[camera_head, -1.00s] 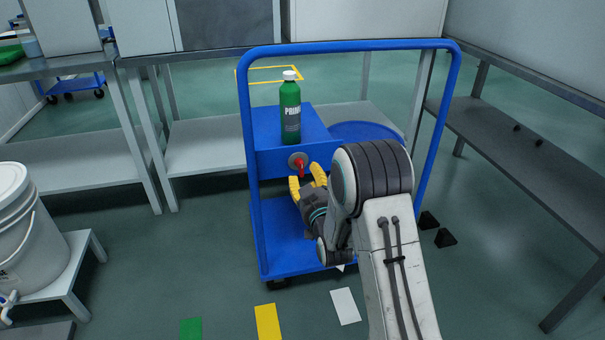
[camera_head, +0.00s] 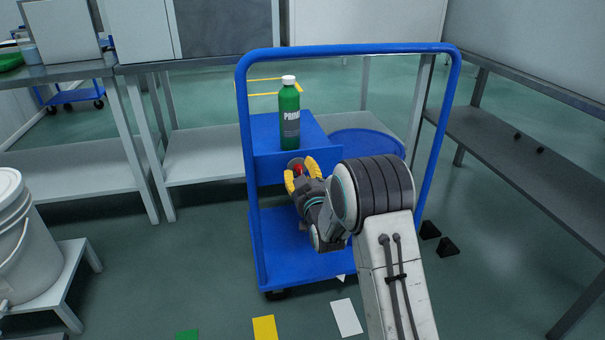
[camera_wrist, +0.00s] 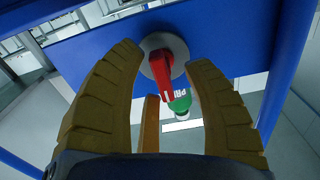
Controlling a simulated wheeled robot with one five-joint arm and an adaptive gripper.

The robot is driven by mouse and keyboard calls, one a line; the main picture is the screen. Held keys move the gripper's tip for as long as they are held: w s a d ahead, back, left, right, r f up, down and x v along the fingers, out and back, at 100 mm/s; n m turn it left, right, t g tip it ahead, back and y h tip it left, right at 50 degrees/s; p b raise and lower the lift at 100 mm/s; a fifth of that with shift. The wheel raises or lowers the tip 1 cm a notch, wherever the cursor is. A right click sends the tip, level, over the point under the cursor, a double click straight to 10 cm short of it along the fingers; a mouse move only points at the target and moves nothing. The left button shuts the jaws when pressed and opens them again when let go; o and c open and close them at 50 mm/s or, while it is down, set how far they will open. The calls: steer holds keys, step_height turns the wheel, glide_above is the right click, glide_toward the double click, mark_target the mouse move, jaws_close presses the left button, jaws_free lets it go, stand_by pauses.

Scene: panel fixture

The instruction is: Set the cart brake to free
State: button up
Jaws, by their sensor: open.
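The blue cart (camera_head: 355,264) stands ahead with a blue box-like panel (camera_head: 268,160) on it. The brake control is a red lever (camera_wrist: 164,72) on a round grey disc (camera_wrist: 177,48) on the panel's front face. In the head view the fingers partly hide the red lever (camera_head: 299,169). Any brake markings are not readable.
A green bottle (camera_head: 289,114) with a white cap stands on top of the panel box, close above my gripper. The cart's blue handle frame (camera_head: 350,48) rises around it. Shelves stand behind and right; a white bucket (camera_head: 20,230) is at left.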

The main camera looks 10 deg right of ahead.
jaws_close()
steer(key=shift+m, duration=0.4)
steer(key=m, duration=0.3)
steer(key=shift+f+m, duration=0.1)
steer(key=shift+m, duration=0.2)
steer(key=m, duration=0.4)
steer(key=shift+f+m, duration=0.1)
steer(key=shift+m, duration=0.2)
steer(key=m, duration=0.4)
steer(key=shift+f+m, duration=0.15)
steer(key=shift+m, duration=0.15)
steer(key=shift+f+m, duration=0.1)
steer(key=shift+m, duration=2)
